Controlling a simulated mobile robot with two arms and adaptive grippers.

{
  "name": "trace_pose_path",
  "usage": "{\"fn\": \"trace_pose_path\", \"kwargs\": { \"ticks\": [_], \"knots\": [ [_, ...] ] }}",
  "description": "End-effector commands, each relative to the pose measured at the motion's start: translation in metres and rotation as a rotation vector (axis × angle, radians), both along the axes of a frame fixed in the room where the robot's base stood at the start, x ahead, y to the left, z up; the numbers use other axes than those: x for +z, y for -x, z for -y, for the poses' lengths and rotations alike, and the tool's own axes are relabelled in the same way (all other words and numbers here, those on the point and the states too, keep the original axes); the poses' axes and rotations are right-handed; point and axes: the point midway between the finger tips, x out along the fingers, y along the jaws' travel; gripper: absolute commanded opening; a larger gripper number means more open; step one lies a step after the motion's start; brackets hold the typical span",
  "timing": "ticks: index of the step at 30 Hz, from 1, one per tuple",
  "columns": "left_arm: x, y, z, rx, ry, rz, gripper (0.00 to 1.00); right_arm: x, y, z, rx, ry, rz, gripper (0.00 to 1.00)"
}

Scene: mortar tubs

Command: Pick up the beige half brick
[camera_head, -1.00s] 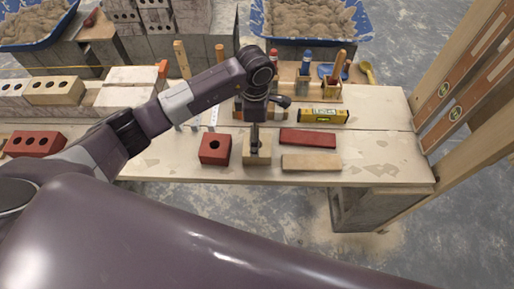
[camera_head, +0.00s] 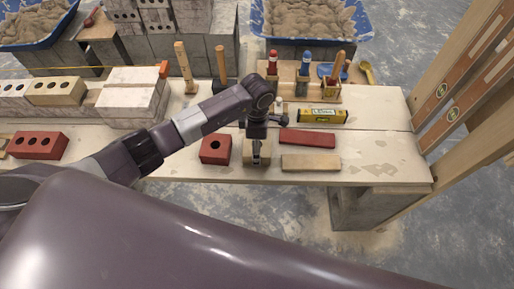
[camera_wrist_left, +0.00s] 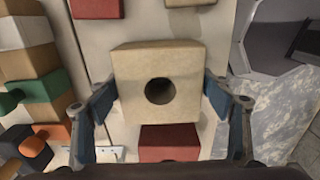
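The beige half brick (camera_head: 249,159), a block with one round hole, sits on the bench between a red half brick (camera_head: 215,150) and a beige slab (camera_head: 311,163). My left gripper (camera_head: 258,159) points down over it. In the left wrist view the beige half brick (camera_wrist_left: 180,57) fills the middle, its hole facing the camera. The fingers of the left gripper (camera_wrist_left: 160,85) stand spread on its two opposite sides, close to its edges; firm contact does not show. My right gripper is not in view.
A red slab (camera_head: 308,138) and a yellow level (camera_head: 322,116) lie to the right. A red three-hole brick (camera_head: 38,145) and stacked blocks (camera_head: 132,102) are on the left. Tools in holders stand behind, including a wooden box (camera_head: 330,90). The front right bench top is clear.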

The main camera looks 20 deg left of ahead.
Motion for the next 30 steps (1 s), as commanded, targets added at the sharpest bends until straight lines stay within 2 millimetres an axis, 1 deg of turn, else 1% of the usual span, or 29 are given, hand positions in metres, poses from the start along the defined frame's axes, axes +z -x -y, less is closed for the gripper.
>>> {"fn": "trace_pose_path", "kwargs": {
  "ticks": [1,2,15,25,30],
  "knots": [
    [0.000,0.000,0.000,0.000,0.000,0.000,0.65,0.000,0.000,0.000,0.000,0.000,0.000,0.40],
    [0.000,0.000,0.000,0.000,0.000,0.000,0.62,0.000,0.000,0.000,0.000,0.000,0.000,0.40],
    [0.001,0.000,0.000,0.001,0.000,0.001,0.13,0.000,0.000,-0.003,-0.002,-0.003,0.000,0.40],
    [0.005,-0.002,0.000,0.000,0.002,0.005,0.12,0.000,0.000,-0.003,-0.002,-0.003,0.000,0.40],
    [0.018,-0.003,0.000,0.001,0.002,0.007,0.12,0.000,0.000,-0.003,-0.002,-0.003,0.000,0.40]
  ]
}}
